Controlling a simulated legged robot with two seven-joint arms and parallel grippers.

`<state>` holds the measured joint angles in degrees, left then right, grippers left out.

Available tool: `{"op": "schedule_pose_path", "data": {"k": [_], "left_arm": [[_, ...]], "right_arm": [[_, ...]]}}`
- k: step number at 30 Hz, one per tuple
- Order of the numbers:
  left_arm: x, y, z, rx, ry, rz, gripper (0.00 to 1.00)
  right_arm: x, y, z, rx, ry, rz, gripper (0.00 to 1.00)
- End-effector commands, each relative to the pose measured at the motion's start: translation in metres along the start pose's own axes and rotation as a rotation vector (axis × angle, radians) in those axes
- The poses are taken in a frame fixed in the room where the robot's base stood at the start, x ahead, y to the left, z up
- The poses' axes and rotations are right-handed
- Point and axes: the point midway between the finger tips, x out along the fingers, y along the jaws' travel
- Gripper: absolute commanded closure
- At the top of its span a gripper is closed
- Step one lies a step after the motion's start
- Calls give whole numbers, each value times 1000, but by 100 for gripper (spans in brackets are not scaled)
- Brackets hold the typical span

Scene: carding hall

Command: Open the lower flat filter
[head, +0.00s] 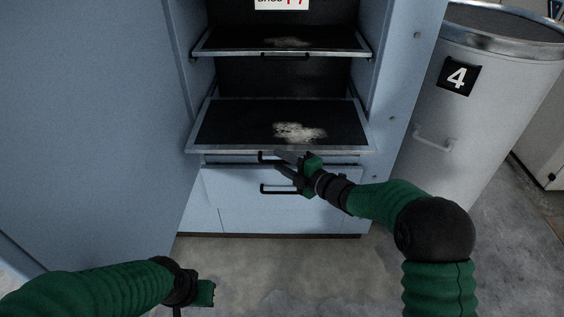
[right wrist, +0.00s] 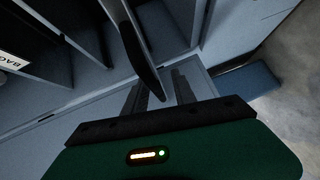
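The lower flat filter (head: 230,124) is a dark framed panel with a pale patch of fluff, in the open cabinet. A black bar handle (head: 265,156) is at its front edge. My right gripper (head: 284,163) is at this handle, its fingers pointing left and partly covering it. In the right wrist view its two fingers (right wrist: 160,92) stand apart, with a dark bar (right wrist: 140,52) reaching down between them; I cannot tell whether they touch it. My left gripper (head: 203,293) is low at the left, away from the cabinet, its fingers not clearly shown.
An upper flat filter (head: 235,41) with its own handle sits above. A second black handle (head: 270,188) is on the blue panel below. A large blue door (head: 90,120) stands at the left. A grey drum (head: 480,110) marked 4 stands at the right. Bare floor shows in front.

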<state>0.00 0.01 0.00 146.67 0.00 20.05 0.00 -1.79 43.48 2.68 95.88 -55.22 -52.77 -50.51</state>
Motion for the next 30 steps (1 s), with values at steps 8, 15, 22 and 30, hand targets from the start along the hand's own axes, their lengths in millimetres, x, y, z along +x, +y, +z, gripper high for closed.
{"op": "schedule_pose_path", "data": {"k": [8,15,22,30], "left_arm": [[-1,0,0,0,0,0,100],[-12,0,-3,0,0,0,100],[-24,0,-6,0,0,0,100],[-30,0,-7,0,0,0,100]], "right_arm": [[-3,2,-1,-1,1,2,68],[-50,5,0,0,-1,2,68],[-118,4,0,2,-4,2,68],[-165,0,0,1,0,1,68]]}}
